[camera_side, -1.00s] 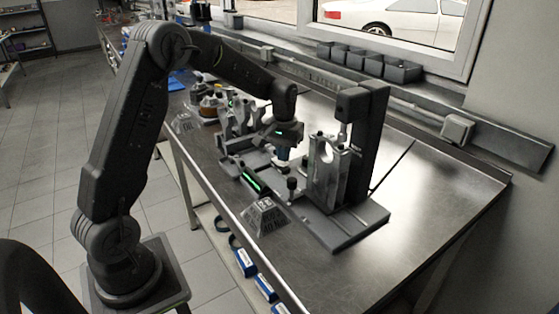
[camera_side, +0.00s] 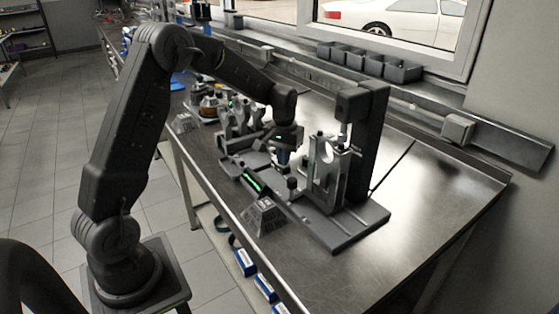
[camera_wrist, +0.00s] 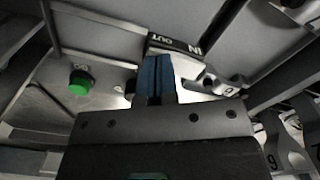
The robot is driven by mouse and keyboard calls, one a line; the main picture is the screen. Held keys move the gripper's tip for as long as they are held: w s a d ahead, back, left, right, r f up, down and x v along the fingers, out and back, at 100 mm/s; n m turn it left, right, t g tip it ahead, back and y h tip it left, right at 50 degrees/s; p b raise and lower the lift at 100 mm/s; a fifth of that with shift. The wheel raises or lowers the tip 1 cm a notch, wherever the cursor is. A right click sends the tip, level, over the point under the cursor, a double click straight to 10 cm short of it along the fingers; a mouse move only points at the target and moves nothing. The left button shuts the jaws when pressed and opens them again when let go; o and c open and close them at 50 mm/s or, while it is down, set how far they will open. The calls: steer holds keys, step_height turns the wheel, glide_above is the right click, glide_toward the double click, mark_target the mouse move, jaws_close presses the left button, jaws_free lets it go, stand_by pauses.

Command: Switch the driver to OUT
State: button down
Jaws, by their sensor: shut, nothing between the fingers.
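The driver's switch plate (camera_wrist: 176,45) shows in the wrist view, dark with white OUT and IN lettering, upside down in the picture. My gripper (camera_wrist: 155,62) is shut and empty, its blue fingertips beside the plate near the OUT lettering. Whether the fingertips touch anything is not clear. The switch lever cannot be made out for certain; my fingers and gripper body cover part of that area. In the side view my gripper (camera_side: 284,158) points down among the fixtures, just left of the tall dark press stand (camera_side: 368,140).
A green button (camera_wrist: 80,83) sits on a metal plate left of my fingers. A silver bracket (camera_wrist: 212,83) is close on their right.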

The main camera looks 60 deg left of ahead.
steer(key=shift+r, duration=3.4)
